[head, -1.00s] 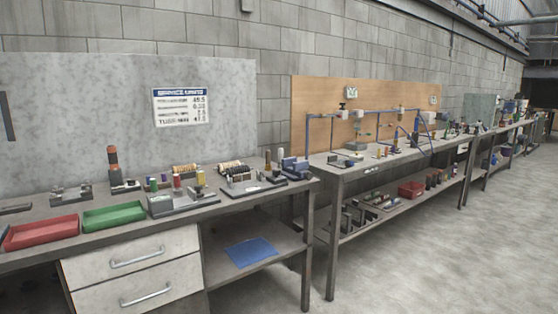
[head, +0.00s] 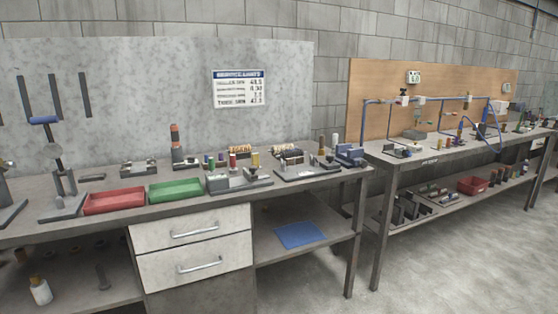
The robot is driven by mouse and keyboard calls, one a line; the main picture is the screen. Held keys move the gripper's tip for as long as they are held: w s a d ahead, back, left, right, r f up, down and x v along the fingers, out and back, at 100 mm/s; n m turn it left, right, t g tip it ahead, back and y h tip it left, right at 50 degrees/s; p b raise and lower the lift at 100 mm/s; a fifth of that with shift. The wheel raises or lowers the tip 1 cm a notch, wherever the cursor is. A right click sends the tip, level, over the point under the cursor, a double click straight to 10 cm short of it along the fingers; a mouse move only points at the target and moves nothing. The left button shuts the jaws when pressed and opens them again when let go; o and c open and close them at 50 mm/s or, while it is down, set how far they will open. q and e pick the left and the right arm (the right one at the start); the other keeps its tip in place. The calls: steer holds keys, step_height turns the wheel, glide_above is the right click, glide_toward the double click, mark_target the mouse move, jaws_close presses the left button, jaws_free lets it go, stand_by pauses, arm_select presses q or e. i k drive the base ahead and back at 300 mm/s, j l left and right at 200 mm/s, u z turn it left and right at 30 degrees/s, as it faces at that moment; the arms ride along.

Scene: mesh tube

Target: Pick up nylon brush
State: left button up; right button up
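I cannot single out the nylon brush in the head view. Several small upright cylinders and rows of bristly or ribbed small parts stand on the near workbench (head: 90,227). One dark rack with pale-topped parts (head: 240,148) sits at the back, and another (head: 289,152) is to its right. A grey fixture (head: 235,181) with coloured cylinders stands in front of them. These parts are too small to tell which is a brush. Neither of my grippers is in view.
A red tray (head: 113,201) and a green tray (head: 175,190) lie on the near bench. A press-like stand (head: 62,205) is at left. Drawers (head: 192,233) and a lower shelf with a blue cloth (head: 300,235) are below. A second bench stands right, beyond a gap; floor at right is clear.

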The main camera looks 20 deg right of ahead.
mark_target(335, 136)
steer(key=i+l, duration=0.15)
steer(key=l, duration=0.15)
steer(key=i+l, duration=0.15)
steer(key=l, duration=0.2)
steer(key=i+l+u, duration=0.1)
steer(key=l, duration=0.2)
steer(key=i+l, duration=0.2)
steer(key=l, duration=0.15)
steer(key=i+l, duration=0.15)
steer(key=l, duration=0.2)
steer(key=j+u, duration=0.05)
